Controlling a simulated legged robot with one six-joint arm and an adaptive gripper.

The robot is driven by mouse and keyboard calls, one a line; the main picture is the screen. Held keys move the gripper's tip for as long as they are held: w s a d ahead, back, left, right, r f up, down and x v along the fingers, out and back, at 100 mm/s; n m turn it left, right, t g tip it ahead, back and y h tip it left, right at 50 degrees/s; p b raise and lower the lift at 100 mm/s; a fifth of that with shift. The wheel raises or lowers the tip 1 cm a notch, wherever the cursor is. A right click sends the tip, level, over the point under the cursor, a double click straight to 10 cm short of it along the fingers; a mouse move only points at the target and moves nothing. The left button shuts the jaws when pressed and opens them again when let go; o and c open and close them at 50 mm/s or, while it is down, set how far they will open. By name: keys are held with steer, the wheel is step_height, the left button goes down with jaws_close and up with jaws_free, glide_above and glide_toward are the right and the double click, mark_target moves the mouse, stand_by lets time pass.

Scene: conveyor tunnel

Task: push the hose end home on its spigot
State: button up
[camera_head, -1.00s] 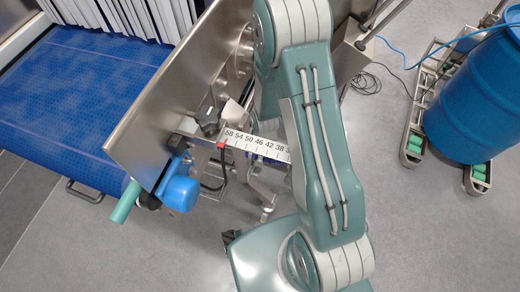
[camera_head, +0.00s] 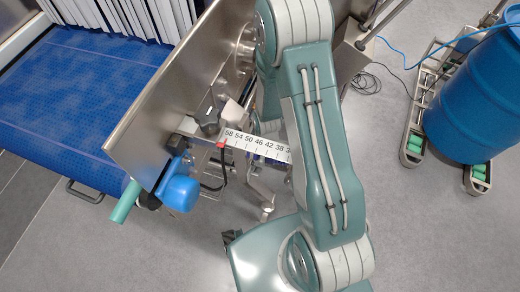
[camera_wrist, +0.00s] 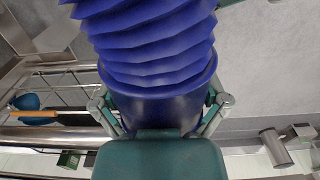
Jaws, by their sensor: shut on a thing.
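The blue ribbed hose (camera_wrist: 150,45) fills the upper middle of the wrist view, with its smooth cuff (camera_wrist: 155,108) below the ribs. My gripper (camera_wrist: 160,110) is shut on the cuff, one finger on each side. The far end of the cuff is hidden behind the green gripper body. In the head view a small patch of the blue hose (camera_head: 262,159) shows under the white scale; my arm hides my gripper there. I cannot make out the spigot for sure in either view, nor whether the hose end touches it.
A white number scale (camera_head: 255,145) and a steel panel (camera_head: 165,90) stand left of my arm. A blue conveyor belt (camera_head: 75,95) lies at far left. A blue drum (camera_head: 470,100) stands at right on a roller frame (camera_head: 414,145). Grey floor is clear at lower right.

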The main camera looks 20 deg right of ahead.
steer(key=shift+s+d, duration=0.75)
steer(key=shift+d, duration=0.3)
steer(key=shift+s+d, duration=0.75)
steer(key=shift+d, duration=0.25)
stand_by(0.4)
